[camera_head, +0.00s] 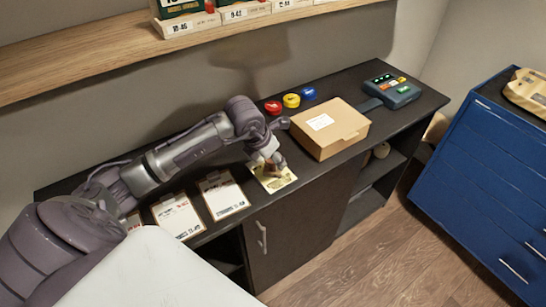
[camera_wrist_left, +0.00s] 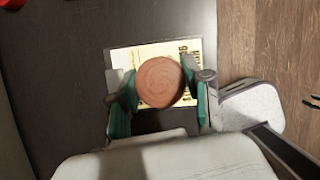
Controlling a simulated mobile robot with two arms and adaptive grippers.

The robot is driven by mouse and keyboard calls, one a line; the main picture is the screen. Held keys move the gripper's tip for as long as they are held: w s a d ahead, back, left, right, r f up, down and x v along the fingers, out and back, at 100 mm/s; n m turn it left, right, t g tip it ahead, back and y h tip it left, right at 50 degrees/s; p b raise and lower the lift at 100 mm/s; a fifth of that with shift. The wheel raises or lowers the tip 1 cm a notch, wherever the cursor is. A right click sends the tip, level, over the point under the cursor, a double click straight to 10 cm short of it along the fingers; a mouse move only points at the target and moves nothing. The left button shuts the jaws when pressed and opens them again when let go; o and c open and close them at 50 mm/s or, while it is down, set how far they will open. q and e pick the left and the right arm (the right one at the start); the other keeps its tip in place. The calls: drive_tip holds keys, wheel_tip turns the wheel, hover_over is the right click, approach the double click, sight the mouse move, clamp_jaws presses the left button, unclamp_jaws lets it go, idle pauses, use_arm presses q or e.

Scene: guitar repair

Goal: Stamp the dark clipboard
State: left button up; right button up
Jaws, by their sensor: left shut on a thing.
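My left gripper (camera_head: 271,163) is shut on a round brown wooden handle (camera_wrist_left: 160,82), which looks like the stamp, seen end-on between the teal fingers in the left wrist view. It is held over a pale yellow sheet with dark print (camera_head: 281,183) on the dark counter; the sheet also shows in the wrist view (camera_wrist_left: 125,60). I cannot tell whether the stamp touches it. Two white sheets with red and black print, one nearer (camera_head: 222,194) and one farther left (camera_head: 178,216), lie left of the gripper, perhaps on clipboards. Which is the dark clipboard is unclear. My right gripper is not in view.
A cardboard box (camera_head: 330,130) stands right of the gripper on the counter (camera_head: 300,205). Red (camera_head: 273,107), yellow (camera_head: 291,100) and blue (camera_head: 308,92) round items lie behind it. A dark device (camera_head: 393,92) is farther right. A wooden shelf (camera_head: 110,50) hangs above.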

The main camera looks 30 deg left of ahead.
use_arm(q)
drive_tip(key=shift+r+p, duration=1.9)
drive_tip(key=shift+r, duration=1.6)
drive_tip(key=shift+d, duration=0.1)
